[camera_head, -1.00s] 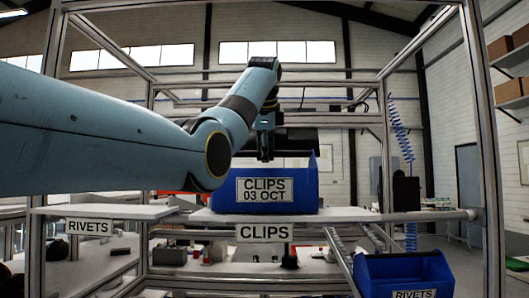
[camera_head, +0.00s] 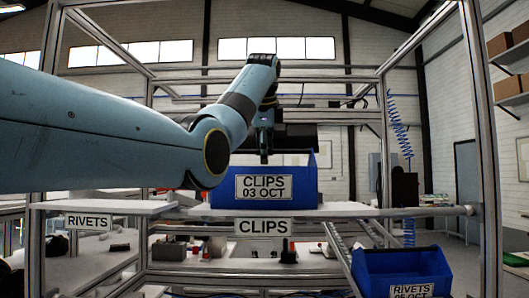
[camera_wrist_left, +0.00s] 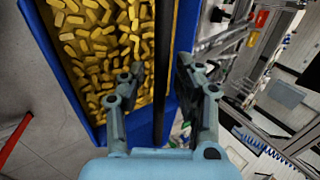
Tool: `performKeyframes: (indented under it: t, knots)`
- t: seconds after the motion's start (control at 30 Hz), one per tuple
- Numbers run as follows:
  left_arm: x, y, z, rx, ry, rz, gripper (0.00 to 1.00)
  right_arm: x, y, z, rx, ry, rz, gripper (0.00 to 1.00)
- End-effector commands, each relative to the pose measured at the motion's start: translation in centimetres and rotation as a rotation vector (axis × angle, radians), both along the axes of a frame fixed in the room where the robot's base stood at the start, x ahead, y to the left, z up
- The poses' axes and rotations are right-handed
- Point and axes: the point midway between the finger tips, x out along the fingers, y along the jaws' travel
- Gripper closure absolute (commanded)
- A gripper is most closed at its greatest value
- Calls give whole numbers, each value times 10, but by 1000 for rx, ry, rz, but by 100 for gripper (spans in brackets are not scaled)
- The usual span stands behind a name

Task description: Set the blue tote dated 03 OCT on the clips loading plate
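The blue tote (camera_head: 222,192) labelled CLIPS 03 OCT sits upright on the white plate (camera_head: 340,210) whose front label (camera_head: 263,227) reads CLIPS. In the left wrist view the tote's blue wall (camera_wrist_left: 58,62) shows, with many yellow pieces inside. My left gripper (camera_head: 264,160) is at the tote's upper rim. In the left wrist view its fingers (camera_wrist_left: 155,78) are spread, one over the inside of the tote and one beyond its wall, with a gap between them. My forearm hides part of the scene on the left. My right gripper is not in view.
A white plate (camera_head: 105,207) labelled RIVETS lies to the left. A second blue tote (camera_head: 405,268), labelled RIVETS 05 OCT, is lower right by a sloping rail. Metal frame posts (camera_head: 488,150) stand on both sides. A blue coiled hose (camera_head: 399,125) hangs at right.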

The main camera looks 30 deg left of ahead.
Motion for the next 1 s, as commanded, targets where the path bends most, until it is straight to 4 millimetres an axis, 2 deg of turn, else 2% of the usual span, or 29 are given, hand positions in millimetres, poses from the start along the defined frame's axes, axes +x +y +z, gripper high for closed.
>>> performKeyframes:
  t: [0.17, 0.27, 0.63, 1.0]
  knots:
    - [0, 0, -1, -1, 4, 0, 67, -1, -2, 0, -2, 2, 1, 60]
    - [-3, -2, 5, 0, 2, 0, 67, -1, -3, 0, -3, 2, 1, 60]
    - [-31, -20, 55, 1, -1, -1, 67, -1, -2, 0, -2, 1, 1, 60]
    - [-36, -22, 62, -1, 1, 0, 67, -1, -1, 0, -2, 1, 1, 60]
